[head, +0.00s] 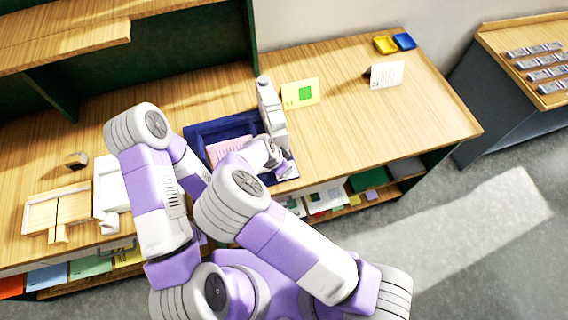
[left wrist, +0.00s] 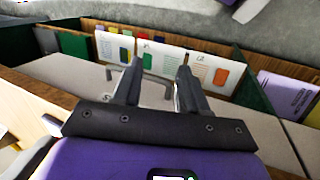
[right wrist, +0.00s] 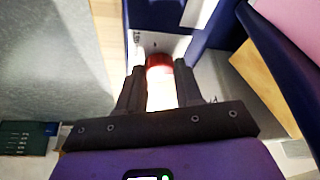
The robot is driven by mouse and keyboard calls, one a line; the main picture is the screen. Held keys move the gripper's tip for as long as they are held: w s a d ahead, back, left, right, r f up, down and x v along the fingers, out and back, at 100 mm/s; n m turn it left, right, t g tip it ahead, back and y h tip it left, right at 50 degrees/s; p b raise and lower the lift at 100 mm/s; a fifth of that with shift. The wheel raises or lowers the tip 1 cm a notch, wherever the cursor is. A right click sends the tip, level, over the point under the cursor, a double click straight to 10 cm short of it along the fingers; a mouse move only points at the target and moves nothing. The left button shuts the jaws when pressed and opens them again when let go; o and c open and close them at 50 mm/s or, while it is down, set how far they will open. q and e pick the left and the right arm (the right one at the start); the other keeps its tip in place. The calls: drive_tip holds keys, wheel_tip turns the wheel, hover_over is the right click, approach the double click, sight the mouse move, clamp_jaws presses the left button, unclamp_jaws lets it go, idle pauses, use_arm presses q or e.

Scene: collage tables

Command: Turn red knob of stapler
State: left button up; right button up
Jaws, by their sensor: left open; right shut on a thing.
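In the right wrist view, a red knob (right wrist: 158,60) with a bright, washed-out near part sits between the fingers of my right gripper (right wrist: 158,75), which is shut on it. A white body, which looks like the stapler, lies behind the knob. In the head view a tall white-grey device (head: 271,108), likely this stapler, stands at the right end of a dark blue tray (head: 205,130). My right gripper (head: 285,170) is at its near foot; the knob is hidden there. In the left wrist view, my left gripper (left wrist: 160,68) is open and empty.
A pink sheet (head: 228,148) lies in the tray. A yellow card (head: 300,94) with a green square stands behind, and a white card (head: 387,75) farther right. Yellow (head: 385,45) and blue (head: 404,41) dishes sit at the back. The desk's right part is mostly clear.

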drive_tip(key=shift+a+f+m+g, duration=0.1)
drive_tip(key=shift+m+g, duration=0.3)
drive_tip(key=shift+m, duration=0.8)
drive_tip(key=o, duration=1)
drive_tip(key=v, duration=0.7)
drive_tip(key=shift+a+r, duration=0.15)
drive_tip(key=shift+r, duration=0.1)
